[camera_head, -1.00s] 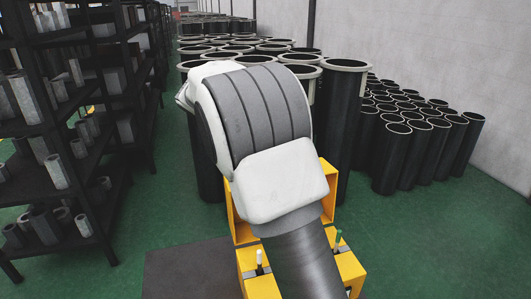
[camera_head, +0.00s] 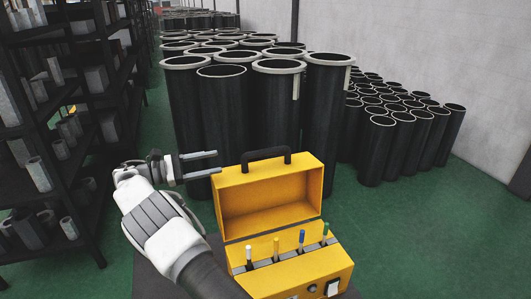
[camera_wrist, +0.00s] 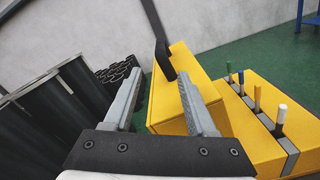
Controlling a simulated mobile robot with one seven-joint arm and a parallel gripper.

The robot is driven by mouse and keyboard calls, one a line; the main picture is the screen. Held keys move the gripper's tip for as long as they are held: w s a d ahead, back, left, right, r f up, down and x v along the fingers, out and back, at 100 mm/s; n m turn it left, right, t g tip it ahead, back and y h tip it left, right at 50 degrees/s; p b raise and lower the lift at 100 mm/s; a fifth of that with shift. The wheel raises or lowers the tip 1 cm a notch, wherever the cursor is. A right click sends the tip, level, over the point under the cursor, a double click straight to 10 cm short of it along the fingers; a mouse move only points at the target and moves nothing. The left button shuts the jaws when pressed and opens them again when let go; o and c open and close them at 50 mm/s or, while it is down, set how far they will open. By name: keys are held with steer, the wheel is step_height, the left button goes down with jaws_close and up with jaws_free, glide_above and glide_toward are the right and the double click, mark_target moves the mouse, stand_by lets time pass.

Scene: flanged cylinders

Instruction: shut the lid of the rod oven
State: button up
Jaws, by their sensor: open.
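The rod oven (camera_head: 300,270) is a yellow box with several rods with coloured ends standing in a row of slots in its top. Its yellow lid (camera_head: 268,200) stands open, raised at the back, with a black handle (camera_head: 266,155) on its upper edge. My gripper (camera_head: 218,162) is open and empty, to the left of the lid near its upper left corner. In the wrist view the lid (camera_wrist: 180,85) shows between and behind the fingers, and the handle (camera_wrist: 163,60) rises beyond them. The rods and oven top (camera_wrist: 270,100) are at the right there. I cannot tell whether a finger touches the lid.
Tall black flanged cylinders (camera_head: 230,110) stand close behind the oven. Shorter black tubes (camera_head: 410,130) are grouped at the right by the wall. A dark shelf rack (camera_head: 90,130) stands at the left. Green floor (camera_head: 420,240) is clear at the right.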

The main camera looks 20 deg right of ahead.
mark_target(279, 149)
steer(key=d+p, duration=0.2)
steer(key=d, duration=1.5)
jaws_close()
stand_by(0.8)
